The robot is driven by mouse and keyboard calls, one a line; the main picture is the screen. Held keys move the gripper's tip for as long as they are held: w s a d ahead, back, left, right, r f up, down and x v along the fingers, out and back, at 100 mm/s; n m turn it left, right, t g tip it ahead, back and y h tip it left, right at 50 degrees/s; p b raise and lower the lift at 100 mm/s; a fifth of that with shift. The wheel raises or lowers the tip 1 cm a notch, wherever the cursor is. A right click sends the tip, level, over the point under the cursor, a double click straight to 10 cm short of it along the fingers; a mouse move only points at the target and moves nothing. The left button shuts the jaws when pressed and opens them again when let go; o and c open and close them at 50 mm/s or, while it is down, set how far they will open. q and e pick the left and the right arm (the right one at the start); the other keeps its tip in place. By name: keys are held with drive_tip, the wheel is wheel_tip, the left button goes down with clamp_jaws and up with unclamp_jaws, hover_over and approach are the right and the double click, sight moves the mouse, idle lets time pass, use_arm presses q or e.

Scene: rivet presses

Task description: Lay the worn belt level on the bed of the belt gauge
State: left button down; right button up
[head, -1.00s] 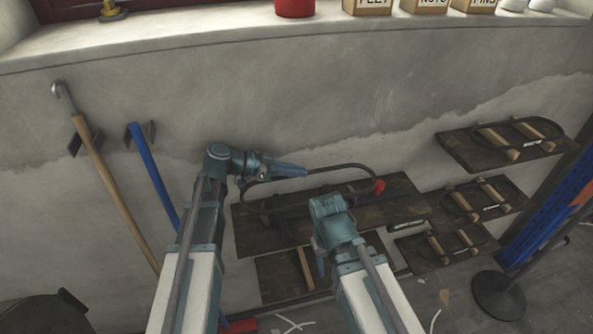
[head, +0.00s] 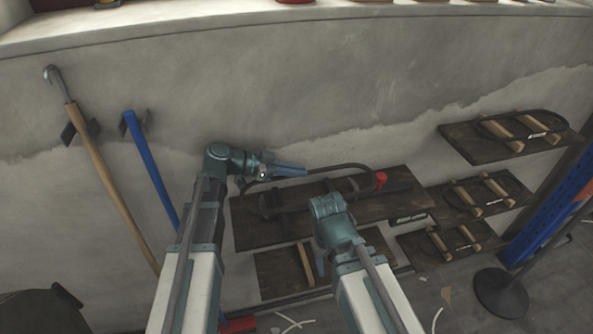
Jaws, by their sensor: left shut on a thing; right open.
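My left gripper (head: 300,171) is shut on the worn belt (head: 345,167), a dark loop that reaches right from the fingers. The belt hangs just above or on the belt gauge, a dark fixture (head: 284,197) on the wide wooden shelf; I cannot tell whether it touches. A red part (head: 381,179) sits at the belt's right end. My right gripper (head: 320,268) is open and empty, pointing down in front of the shelf, with its fingers partly hidden by its own wrist.
A blue bar (head: 150,165) and a wooden-handled hook (head: 95,180) hang at left. A post base (head: 500,292) stands on the floor.

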use_arm(q)
drive_tip(key=shift+f+b, duration=2.05)
drive_tip(key=shift+f, duration=0.3)
use_arm(e)
drive_tip(key=shift+f, duration=2.4)
use_arm(q)
drive_tip(key=c, duration=0.9)
unclamp_jaws()
drive_tip(key=shift+a, duration=0.1)
use_arm(e)
drive_tip(key=shift+r, duration=0.1)
use_arm(q)
drive_tip(key=p+v, duration=0.4)
drive_tip(key=v, duration=0.6)
drive_tip(key=shift+s+a+r, duration=0.1)
drive_tip(key=shift+a+r, duration=0.2)
drive_tip(key=shift+s+a+r+p, duration=0.1)
drive_tip(key=shift+s+a+p, duration=0.05)
drive_tip(key=shift+a+p, duration=0.3)
use_arm(e)
wheel_tip(320, 180, up, 4)
drive_tip(key=shift+r, duration=0.25)
